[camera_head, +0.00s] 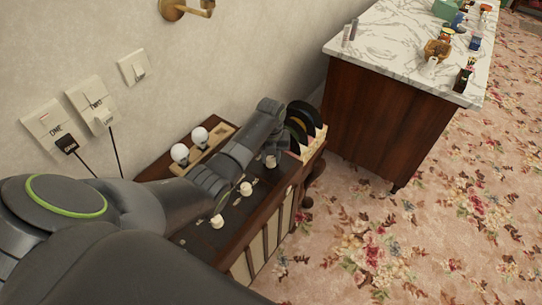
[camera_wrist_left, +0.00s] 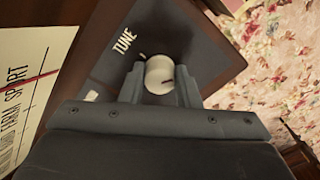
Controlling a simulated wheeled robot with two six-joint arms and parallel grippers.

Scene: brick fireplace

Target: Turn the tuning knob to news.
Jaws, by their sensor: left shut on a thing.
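The radio cabinet (camera_head: 208,240) is a dark wooden box against the wall, with pale knobs on its top. The tuning knob (camera_wrist_left: 159,70) is round and cream with a dark mark, beside the word TUNE in the left wrist view. It also shows at the far end of the knob row in the head view (camera_head: 270,162). My left gripper (camera_wrist_left: 160,86) is shut on this knob, one finger on each side. A cream dial (camera_wrist_left: 25,105) at the left of the wrist view reads FARM and SPORT; a thin red line crosses it near SPORT. NEWS is not legible. My right gripper is out of view.
Two more pale knobs (camera_head: 246,188) (camera_head: 217,221) sit nearer along the row. Two white bulbs (camera_head: 190,145) stand behind my left arm, and black discs (camera_head: 303,118) stand at the far end. Wall plates with plugs (camera_head: 92,98) are at left; a marble-topped cabinet (camera_head: 405,50) is beyond.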

